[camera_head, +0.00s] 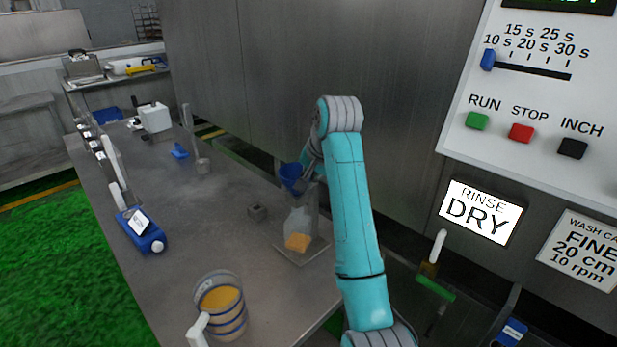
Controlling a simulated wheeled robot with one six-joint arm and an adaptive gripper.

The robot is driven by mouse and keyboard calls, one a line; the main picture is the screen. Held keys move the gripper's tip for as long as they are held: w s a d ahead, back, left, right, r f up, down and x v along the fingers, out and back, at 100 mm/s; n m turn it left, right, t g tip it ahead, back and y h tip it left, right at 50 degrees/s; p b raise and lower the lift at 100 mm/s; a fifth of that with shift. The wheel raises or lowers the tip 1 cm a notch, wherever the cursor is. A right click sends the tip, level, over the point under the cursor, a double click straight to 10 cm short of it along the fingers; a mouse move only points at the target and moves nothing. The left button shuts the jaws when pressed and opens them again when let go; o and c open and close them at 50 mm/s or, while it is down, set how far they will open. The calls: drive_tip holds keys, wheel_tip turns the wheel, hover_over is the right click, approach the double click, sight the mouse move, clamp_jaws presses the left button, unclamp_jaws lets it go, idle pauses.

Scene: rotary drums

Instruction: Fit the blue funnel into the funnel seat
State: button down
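The blue funnel (291,178) is at the middle of the head view, at the top of a clear upright vessel (301,220) with orange material at its bottom. I cannot tell whether the funnel rests in the vessel's mouth or is held just above or in front of it. My gripper (309,172) is right beside the funnel's right side, mostly hidden behind my teal arm. Its fingers are too small and covered to show whether they are open or shut. I cannot make out the funnel seat for certain.
The vessel stands on a flat square plate (290,254) on the grey table (225,210). A striped jug (221,303) with orange contents stands at the front. A control panel (540,100) is at right.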

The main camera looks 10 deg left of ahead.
drive_tip(key=c, duration=1.2)
unclamp_jaws()
drive_tip(key=shift+c, duration=0.2)
